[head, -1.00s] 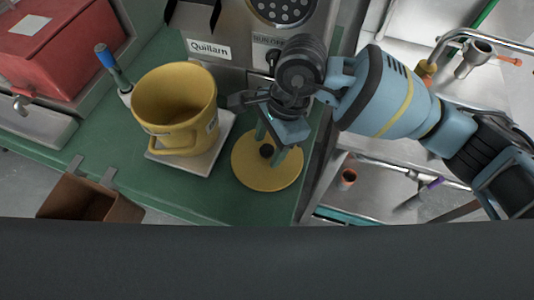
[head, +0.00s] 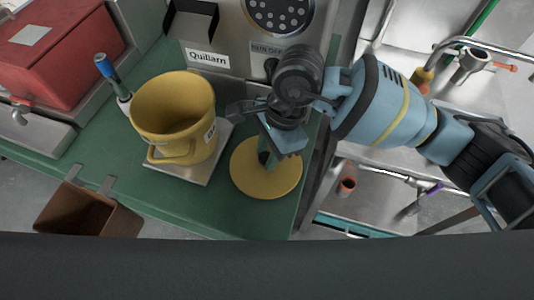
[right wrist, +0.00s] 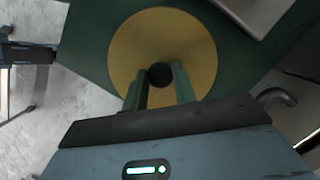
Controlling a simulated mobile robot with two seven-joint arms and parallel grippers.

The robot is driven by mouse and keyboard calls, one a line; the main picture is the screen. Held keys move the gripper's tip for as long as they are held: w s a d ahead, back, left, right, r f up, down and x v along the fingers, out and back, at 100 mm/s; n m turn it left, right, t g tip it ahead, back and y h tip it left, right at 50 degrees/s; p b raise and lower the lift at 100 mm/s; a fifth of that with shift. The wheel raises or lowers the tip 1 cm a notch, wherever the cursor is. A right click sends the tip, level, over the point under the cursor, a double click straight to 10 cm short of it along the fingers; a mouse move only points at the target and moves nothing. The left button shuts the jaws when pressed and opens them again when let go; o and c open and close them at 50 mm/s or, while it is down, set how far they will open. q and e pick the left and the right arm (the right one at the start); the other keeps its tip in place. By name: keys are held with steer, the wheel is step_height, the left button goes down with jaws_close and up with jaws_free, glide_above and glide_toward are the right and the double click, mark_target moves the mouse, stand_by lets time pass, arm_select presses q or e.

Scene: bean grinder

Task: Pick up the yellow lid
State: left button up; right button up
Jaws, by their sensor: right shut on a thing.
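The yellow lid (head: 262,181) is a flat round disc on the green counter, to the right of the yellow mug. In the right wrist view the lid (right wrist: 128,55) has a black knob (right wrist: 159,75) at its middle. My right gripper (head: 267,158) comes down over the lid from above, and its fingers are shut on the knob. The right wrist view shows the fingertips (right wrist: 159,84) on both sides of the knob. In the head view the fingers hide the knob. I cannot tell whether the lid has left the counter. My left gripper is not in view.
The yellow mug (head: 172,108) stands on a pale square plate (head: 187,175) left of the lid. A blue-handled tool (head: 112,73) is behind it. A machine labelled Quillarn (head: 225,35) stands at the back. A brown bin (head: 88,212) hangs at the front edge.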

mark_target(261, 161)
steer(key=shift+r, duration=0.7)
steer(key=shift+s+r, duration=0.2)
steer(key=shift+r, duration=0.85)
steer(key=s+a+b, duration=0.1)
steer(key=s+a, duration=0.2)
steer(key=s, duration=0.4)
steer(key=s+a+r, duration=0.1)
steer(key=s+a, duration=0.2)
steer(key=s, duration=0.4)
steer(key=shift+s+r+b, duration=0.15)
steer(key=shift+s+b, duration=0.1)
steer(key=shift+b, duration=0.1)
